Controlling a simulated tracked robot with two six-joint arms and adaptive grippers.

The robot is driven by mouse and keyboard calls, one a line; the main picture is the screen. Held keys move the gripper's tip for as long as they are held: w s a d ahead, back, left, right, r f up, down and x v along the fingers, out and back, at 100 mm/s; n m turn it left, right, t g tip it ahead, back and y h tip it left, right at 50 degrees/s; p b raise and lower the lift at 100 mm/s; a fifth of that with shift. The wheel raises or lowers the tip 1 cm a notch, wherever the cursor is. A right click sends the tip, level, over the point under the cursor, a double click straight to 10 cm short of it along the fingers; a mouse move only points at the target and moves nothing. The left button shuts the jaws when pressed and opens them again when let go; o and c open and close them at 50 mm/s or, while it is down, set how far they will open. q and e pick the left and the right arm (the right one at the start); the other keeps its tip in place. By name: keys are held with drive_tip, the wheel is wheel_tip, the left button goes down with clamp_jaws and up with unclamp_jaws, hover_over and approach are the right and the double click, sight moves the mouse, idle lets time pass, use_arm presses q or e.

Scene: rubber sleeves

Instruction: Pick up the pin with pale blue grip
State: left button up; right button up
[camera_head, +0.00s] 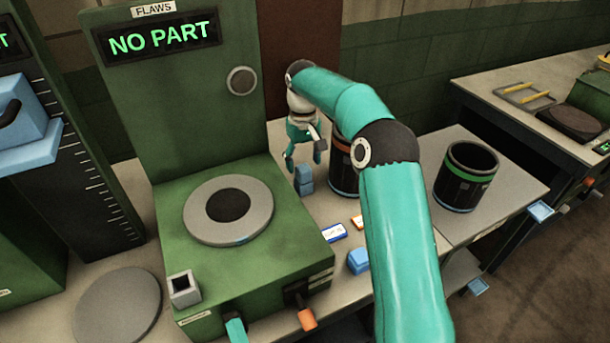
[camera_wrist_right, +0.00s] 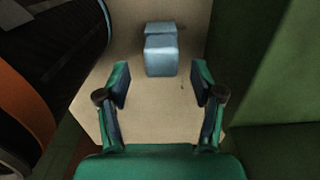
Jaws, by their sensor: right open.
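A pale blue blocky piece (camera_head: 304,180), which looks like the pin's grip, stands on the table beside the green machine's right side. In the right wrist view the pale blue piece (camera_wrist_right: 161,56) has two block-like parts and lies just beyond the fingertips, centred between them. No pin shaft shows. My right gripper (camera_head: 304,158) points down near the blue piece in the head view. Its two fingers are apart and empty in the right wrist view (camera_wrist_right: 160,82). Another pale blue block (camera_head: 358,261) lies nearer the table's front.
The green machine (camera_head: 270,245) with a grey disc (camera_head: 258,212) stands left of the right gripper. A black bin with an orange band (camera_head: 342,182) stands close on the right. A green-banded bin (camera_head: 467,176) stands farther right. Small labelled tags (camera_head: 333,233) lie on the table.

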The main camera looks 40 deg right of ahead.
sight(304, 167)
drive_tip(key=shift+s+a+f, duration=0.1)
drive_tip(key=shift+f, duration=0.85)
drive_tip(key=shift+s+a+f, duration=0.1)
drive_tip(key=shift+f, duration=0.85)
drive_tip(key=c, duration=1.3)
drive_tip(key=shift+o, duration=0.2)
drive_tip(key=shift+r, duration=0.1)
wheel_tip(304, 167, up, 9)
drive_tip(key=shift+w+p, duration=0.1)
drive_tip(key=shift+p, duration=0.4)
wheel_tip(304, 167, up, 11)
drive_tip(key=p, duration=0.5)
